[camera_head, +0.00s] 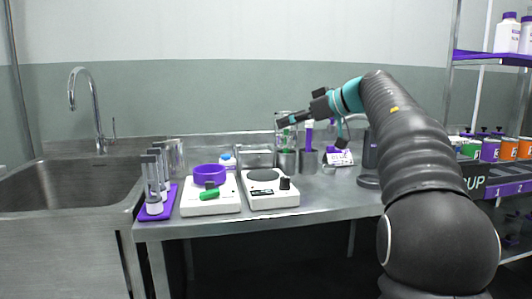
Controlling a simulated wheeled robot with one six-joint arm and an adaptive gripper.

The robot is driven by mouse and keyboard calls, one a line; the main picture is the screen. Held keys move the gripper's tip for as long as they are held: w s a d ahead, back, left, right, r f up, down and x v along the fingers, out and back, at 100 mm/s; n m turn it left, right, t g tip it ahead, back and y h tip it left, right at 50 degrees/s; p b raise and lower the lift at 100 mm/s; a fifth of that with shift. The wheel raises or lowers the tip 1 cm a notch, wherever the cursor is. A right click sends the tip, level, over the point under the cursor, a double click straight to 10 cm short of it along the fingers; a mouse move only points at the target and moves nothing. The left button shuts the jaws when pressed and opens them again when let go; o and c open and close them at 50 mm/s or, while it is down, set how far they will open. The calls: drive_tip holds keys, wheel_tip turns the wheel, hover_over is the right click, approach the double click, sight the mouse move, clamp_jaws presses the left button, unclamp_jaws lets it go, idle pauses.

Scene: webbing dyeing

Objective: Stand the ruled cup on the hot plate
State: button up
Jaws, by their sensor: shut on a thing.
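The ruled cup (281,138) is a clear glass beaker, seen in the head view at the back of the bench, in front of the wall. My gripper (284,121) reaches in from the right and is shut on the cup near its rim. The cup appears upright and raised, with its lower part close to the metal cups behind the bench front. The hot plate (258,200) is a white unit with a dark round top and a black knob. It stands left of and below the cup, with its top bare.
Left of the hot plate is another white unit (200,208) with a purple ring (209,174) and a green item. Metal cups (286,163) stand behind right. A purple tray (150,216) holds glass cylinders. The sink (75,185) is far left.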

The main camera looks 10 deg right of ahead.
sight(286, 142)
drive_tip(key=shift+w+a+f+b, duration=0.3)
drive_tip(key=shift+w+a+f, duration=0.1)
drive_tip(key=shift+a+f, duration=0.75)
drive_tip(key=shift+w+a+f+b, duration=0.35)
drive_tip(key=shift+a+f, duration=0.5)
drive_tip(key=shift+f, duration=0.6)
drive_tip(key=shift+w+a+f+b, duration=0.25)
drive_tip(key=shift+w+a+f, duration=0.15)
drive_tip(key=shift+a+f, duration=0.75)
drive_tip(key=shift+d+f, duration=0.15)
drive_tip(key=shift+f, duration=0.1)
drive_tip(key=o, duration=1.3)
drive_tip(key=shift+c, duration=0.2)
drive_tip(key=p+v, duration=0.1)
drive_tip(key=v, duration=1.1)
